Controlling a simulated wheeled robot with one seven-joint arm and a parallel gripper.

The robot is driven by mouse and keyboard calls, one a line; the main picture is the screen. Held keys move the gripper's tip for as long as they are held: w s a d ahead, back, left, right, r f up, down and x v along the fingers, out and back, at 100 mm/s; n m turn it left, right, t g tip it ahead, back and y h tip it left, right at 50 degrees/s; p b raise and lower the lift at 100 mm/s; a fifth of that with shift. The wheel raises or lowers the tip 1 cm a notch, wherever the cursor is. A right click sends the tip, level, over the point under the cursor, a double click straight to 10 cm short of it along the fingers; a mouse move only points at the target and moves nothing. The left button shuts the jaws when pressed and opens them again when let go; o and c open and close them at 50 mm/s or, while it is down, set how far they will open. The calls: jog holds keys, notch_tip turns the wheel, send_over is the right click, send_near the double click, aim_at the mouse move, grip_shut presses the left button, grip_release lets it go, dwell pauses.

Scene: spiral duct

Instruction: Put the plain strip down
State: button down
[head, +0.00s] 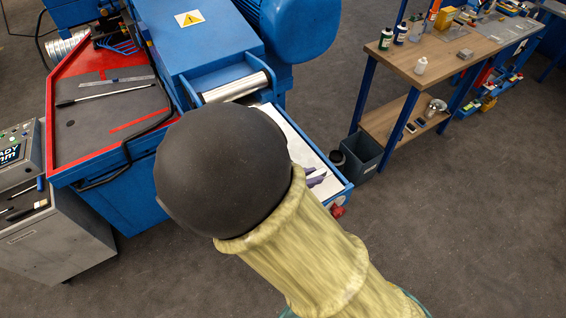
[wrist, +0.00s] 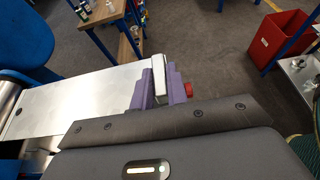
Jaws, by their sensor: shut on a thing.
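My gripper (wrist: 160,88) has purple fingers, shut on a narrow pale grey metal piece (wrist: 158,76). I take this to be the plain strip; only a short part of it shows between the fingers, and I cannot tell its full length. In the wrist view the gripper is at the right end of a flat silver surface (wrist: 75,95) that runs from a roller; I cannot tell whether the strip touches it. In the head view the purple fingers (head: 316,178) show over the machine's pale, blue-edged outfeed table (head: 296,148), and my arm hides much of it.
The blue machine (head: 200,40) has a metal roller (head: 235,87) and a red-edged side table (head: 95,125) with tools. A wooden workbench (head: 435,55) with bottles stands to the right, a dark bin (head: 362,155) before it. Floor is clear at the lower right.

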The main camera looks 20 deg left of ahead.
jog(key=shift+w, duration=0.15)
jog(key=shift+f+p, duration=0.7)
jog(key=shift+f, duration=2.2)
jog(key=shift+f+p, duration=0.6)
jog(key=shift+f, duration=1.5)
jog(key=shift+f, duration=0.15)
jog(key=c, duration=1.4)
grip_release()
jog(key=shift+r, duration=0.2)
